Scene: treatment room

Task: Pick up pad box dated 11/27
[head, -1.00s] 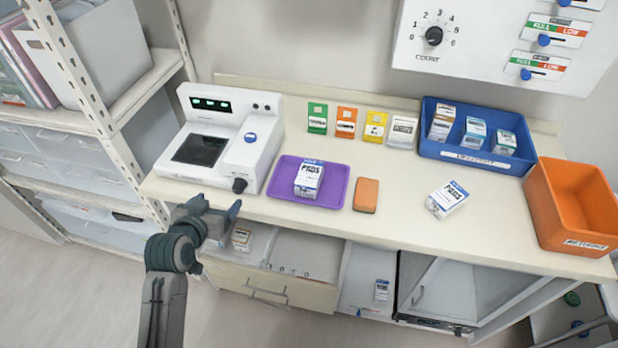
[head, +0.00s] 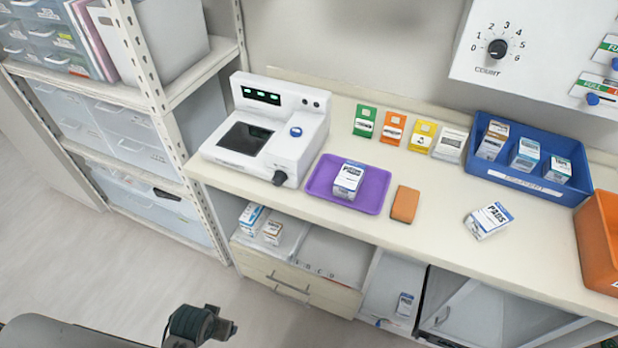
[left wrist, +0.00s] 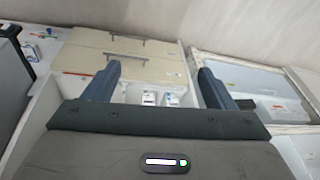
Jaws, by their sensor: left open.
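A white and blue box marked PADS (head: 348,180) stands on the purple tray (head: 318,190). Another PADS box (head: 490,220) lies on the bare counter to the right. Smaller boxes sit in the open drawer below, a blue and white one (head: 252,216) and a brown and white one (head: 272,232). One more small box (head: 404,304) is in the lower compartment. I cannot read a date on any box. My left gripper (head: 222,328) is low at the bottom, in front of the cabinet and away from the boxes. In the left wrist view its fingers (left wrist: 158,76) are apart and empty.
A white device (head: 268,130) stands on the counter's left. Coloured cards (head: 393,127), an orange block (head: 405,204), a blue bin (head: 520,180) with boxes and an orange bin (head: 600,240) share the counter. A shelf rack (head: 150,90) stands left. The cabinet door below is open.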

